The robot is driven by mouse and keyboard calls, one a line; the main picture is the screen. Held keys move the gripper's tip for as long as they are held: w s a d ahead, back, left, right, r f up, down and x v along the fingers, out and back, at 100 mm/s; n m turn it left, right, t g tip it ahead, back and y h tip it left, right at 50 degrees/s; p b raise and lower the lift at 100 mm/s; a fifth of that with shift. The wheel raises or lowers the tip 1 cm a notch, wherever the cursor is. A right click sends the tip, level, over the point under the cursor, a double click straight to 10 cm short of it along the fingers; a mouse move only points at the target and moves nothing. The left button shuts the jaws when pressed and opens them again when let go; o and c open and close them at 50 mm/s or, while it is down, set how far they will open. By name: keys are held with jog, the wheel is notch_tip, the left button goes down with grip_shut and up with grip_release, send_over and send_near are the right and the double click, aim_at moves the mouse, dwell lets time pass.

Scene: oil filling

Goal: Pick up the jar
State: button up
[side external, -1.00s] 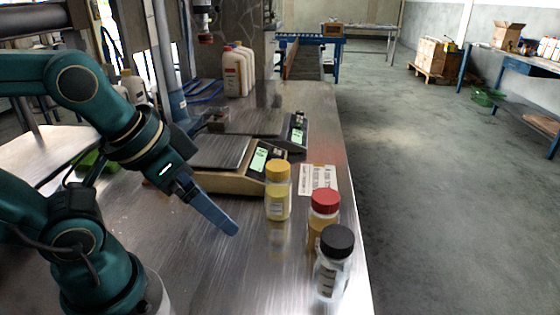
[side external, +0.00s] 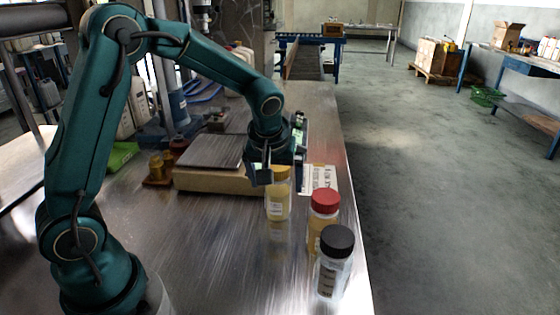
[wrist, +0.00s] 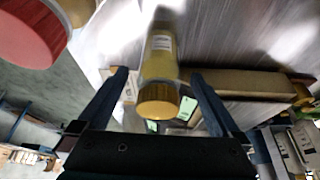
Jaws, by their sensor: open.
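Three jars stand upright along the right side of the metal table. The yellow-capped jar (side external: 278,207) is the farthest back, then the red-capped jar (side external: 323,202), then the black-capped jar (side external: 333,278). My gripper (side external: 280,180) is open at the yellow-capped jar, around its cap level. In the wrist view, the yellow-capped jar (wrist: 160,60) lies between my two spread fingers (wrist: 160,80), with a visible gap on each side. Its cap is partly hidden by my gripper in the side view. The red cap (wrist: 28,35) shows at the upper left of the wrist view.
A scale (side external: 215,181) sits just left of the yellow-capped jar. A labelled sheet (side external: 320,177) lies behind the red-capped jar. The table's right edge (side external: 362,245) runs close beside the jars. The table front left of the jars is clear.

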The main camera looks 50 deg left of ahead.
aim_at(278, 193)
jog(key=shift+x, duration=2.7)
jog(key=c, duration=1.5)
